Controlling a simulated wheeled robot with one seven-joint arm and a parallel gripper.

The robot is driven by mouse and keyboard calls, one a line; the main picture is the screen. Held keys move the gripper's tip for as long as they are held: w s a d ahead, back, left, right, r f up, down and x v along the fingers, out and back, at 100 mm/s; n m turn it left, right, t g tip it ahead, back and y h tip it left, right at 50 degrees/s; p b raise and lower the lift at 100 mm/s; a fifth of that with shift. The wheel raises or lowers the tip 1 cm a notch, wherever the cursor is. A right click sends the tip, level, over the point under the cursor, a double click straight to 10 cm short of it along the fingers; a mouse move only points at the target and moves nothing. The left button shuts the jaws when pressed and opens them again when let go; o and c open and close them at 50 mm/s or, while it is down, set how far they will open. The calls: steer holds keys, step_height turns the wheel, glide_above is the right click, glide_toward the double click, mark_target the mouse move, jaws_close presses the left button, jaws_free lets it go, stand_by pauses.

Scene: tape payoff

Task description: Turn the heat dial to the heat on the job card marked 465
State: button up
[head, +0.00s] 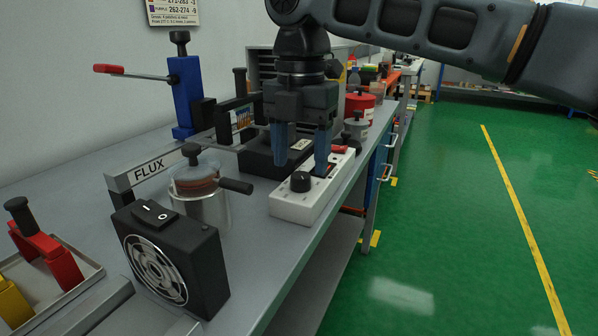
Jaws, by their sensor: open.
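A black round knob (300,181), which looks like the heat dial, sits on top of a long white box (298,208) near the bench's front edge. The marks around it are too small to read. My gripper (301,168) points down with its blue fingers apart and nothing between them. It appears over the white box and the black unit behind it, just beyond the knob in the picture. I cannot tell its height above them. A small coloured card (242,118) stands in a dark holder to the left, but no number 465 is legible.
A blue press (185,95) with a red-tipped lever is behind. Green floor (440,220) is open at right.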

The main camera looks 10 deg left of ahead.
mark_target(301, 181)
steer(key=shift+f, duration=1.45)
steer(key=shift+c, duration=0.2)
steer(key=c, duration=1)
steer(key=shift+s+r, duration=0.1)
